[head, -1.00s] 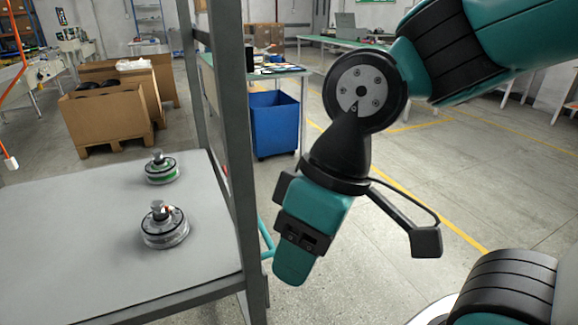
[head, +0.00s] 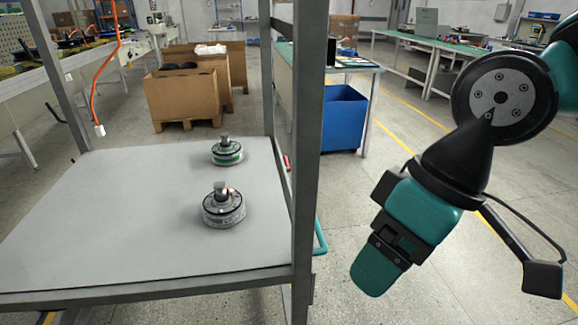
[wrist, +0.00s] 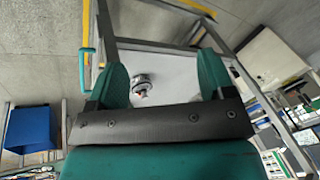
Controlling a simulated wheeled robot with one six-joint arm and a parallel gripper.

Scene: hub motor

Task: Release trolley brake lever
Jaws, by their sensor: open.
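The trolley (head: 120,220) has a grey top and grey metal posts and stands at the left in the head view. A small red part (head: 287,162) shows behind its near right post; I cannot tell whether it is the brake lever. A teal bar (head: 321,238) sticks out from the trolley's right side, also seen in the wrist view (wrist: 84,68). My gripper (head: 375,272) is right of the trolley, apart from it, pointing down and tilted left. In the wrist view its two teal fingers (wrist: 164,72) are apart with nothing held between them.
Two round hub motors, one with a green band (head: 227,153) and one grey (head: 224,207), stand on the trolley top. A blue bin (head: 343,120) and cardboard boxes (head: 183,97) are behind. An orange cable (head: 93,75) hangs at left. The floor at right is clear.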

